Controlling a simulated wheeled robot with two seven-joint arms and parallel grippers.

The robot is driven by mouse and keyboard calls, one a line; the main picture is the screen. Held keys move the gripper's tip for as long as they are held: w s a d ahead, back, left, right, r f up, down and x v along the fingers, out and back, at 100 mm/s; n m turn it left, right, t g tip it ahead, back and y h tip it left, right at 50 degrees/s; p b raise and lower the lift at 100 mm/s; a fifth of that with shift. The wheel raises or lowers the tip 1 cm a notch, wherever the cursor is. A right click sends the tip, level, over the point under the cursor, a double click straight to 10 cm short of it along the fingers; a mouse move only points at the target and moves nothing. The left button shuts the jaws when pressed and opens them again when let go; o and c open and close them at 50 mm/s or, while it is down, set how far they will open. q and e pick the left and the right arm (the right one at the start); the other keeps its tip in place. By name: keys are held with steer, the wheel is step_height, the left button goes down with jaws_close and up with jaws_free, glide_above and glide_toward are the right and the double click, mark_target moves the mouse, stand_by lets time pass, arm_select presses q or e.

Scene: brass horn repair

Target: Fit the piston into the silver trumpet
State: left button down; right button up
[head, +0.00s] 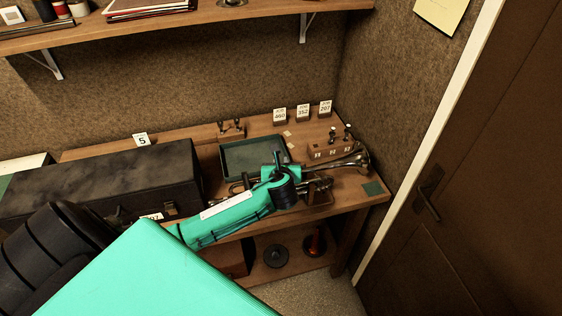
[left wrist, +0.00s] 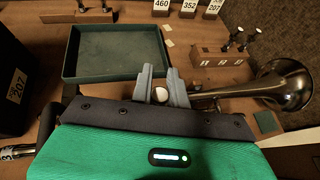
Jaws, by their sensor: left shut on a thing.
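The silver trumpet (head: 357,161) lies on the bench, its bell toward the right. In the left wrist view its bell (left wrist: 291,84) is at the right, and its tubing runs left toward my fingers. My left gripper (head: 277,159) is over the trumpet's middle. In the left wrist view its fingers (left wrist: 161,84) are closed around a small part with a round white top, seemingly the piston (left wrist: 160,95). The part's lower end and the trumpet's valve casings are hidden by my gripper, so I cannot tell whether they touch. My right gripper is not in view.
A green-lined tray (left wrist: 114,27) lies behind my gripper. A wooden block (head: 330,151) with slots and upright valve parts (head: 347,132) stands behind the bell. Number cards (head: 303,112) line the back. A dark case (head: 110,180) fills the bench's left. A door (head: 470,190) is at right.

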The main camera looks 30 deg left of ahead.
arm_select(q)
steer(key=shift+f+b, duration=0.45)
steer(key=shift+f, duration=0.8)
steer(key=c, duration=1.3)
jaws_free()
steer(key=shift+s+d+r+b, duration=0.15)
steer(key=shift+s+d+b, duration=0.2)
steer(key=shift+s, duration=0.15)
steer(key=b+v, duration=0.3)
steer(key=v, duration=0.9)
steer(key=shift+s+d+r, duration=0.2)
steer(key=shift+f, duration=0.1)
